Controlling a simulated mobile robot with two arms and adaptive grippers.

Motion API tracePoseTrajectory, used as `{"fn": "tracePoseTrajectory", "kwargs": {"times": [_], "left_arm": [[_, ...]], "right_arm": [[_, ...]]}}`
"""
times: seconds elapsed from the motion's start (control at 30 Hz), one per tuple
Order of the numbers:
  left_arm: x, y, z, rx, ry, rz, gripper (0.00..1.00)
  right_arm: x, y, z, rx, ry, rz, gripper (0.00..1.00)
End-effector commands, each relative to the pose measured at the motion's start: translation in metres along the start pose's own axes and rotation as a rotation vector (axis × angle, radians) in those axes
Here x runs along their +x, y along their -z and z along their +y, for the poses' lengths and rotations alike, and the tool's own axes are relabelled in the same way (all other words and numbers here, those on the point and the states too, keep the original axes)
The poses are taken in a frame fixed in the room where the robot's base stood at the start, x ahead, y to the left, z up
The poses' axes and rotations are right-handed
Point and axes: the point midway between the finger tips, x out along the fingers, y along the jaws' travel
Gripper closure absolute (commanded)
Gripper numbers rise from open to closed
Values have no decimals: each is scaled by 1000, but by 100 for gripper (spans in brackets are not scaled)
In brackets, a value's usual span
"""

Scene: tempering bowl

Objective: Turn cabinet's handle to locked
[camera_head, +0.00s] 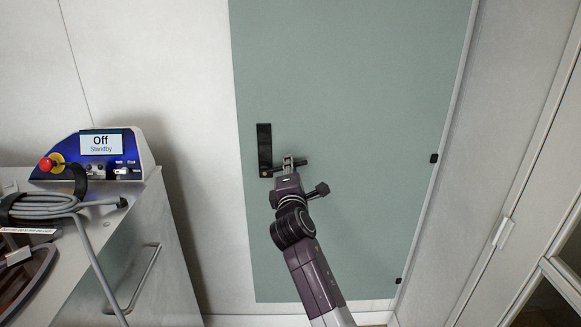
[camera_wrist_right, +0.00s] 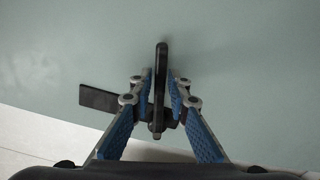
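The cabinet is a tall grey-green door panel (camera_head: 340,90) in the head view. Its handle has an upright black plate (camera_head: 264,145) and a black lever that points right and slightly up. My right gripper (camera_head: 289,162) is at the lever. In the right wrist view the lever (camera_wrist_right: 161,85) stands between the two blue-padded fingers (camera_wrist_right: 160,95) of my right gripper. Narrow gaps show on both sides of it, so the fingers are around it but not closed on it. The plate (camera_wrist_right: 98,98) shows to the left there. My left gripper is not in view.
A bench (camera_head: 150,235) at the left carries a blue control box (camera_head: 115,170) reading "Off Standby", with a red button (camera_head: 46,164) and a coiled grey cable (camera_head: 45,207). Light wall panels and a framed glass door stand at the right.

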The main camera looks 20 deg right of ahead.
Motion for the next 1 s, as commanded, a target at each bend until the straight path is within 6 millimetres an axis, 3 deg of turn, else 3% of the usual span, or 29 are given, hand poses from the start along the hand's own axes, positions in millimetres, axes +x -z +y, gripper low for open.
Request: {"fn": "tracePoseTrajectory", "kwargs": {"times": [0.1,0.63,1.0], "left_arm": [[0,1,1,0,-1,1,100],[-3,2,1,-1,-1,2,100],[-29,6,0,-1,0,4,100]], "right_arm": [[0,0,0,0,0,0,100],[0,0,2,-14,1,1,100],[13,2,19,-206,2,0,100]]}}
